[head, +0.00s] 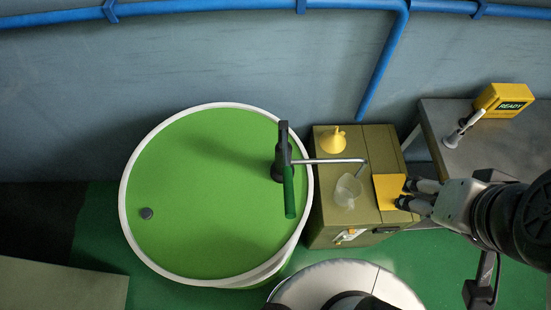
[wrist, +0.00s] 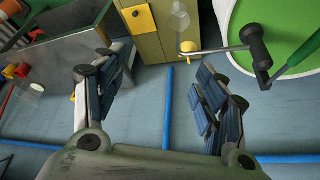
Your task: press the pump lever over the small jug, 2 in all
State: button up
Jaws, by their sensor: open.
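The hand pump (head: 283,160) stands on the right part of a green drum lid, its spout reaching right. Its lever (head: 289,192) has a green grip and points toward the front. The small jug (head: 347,190), clear, stands on the olive cabinet near the spout's end. In the wrist view the pump (wrist: 255,50) is at upper right, with the green lever (wrist: 298,60) beside it, and the jug (wrist: 181,18) at top. My gripper (head: 408,194) is open and empty, at the right of the cabinet, well apart from the lever.
The green drum (head: 200,200) has a white rim. The olive cabinet (head: 325,228) bears a yellow funnel (head: 334,141) and a yellow panel (head: 388,188). A grey bench (head: 440,118) at right holds a yellow READY box (head: 504,101). Blue pipes run along the wall.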

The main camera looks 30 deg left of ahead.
aim_at(288, 187)
jog(key=k+l+u, duration=0.1)
jog(key=u, duration=1.35)
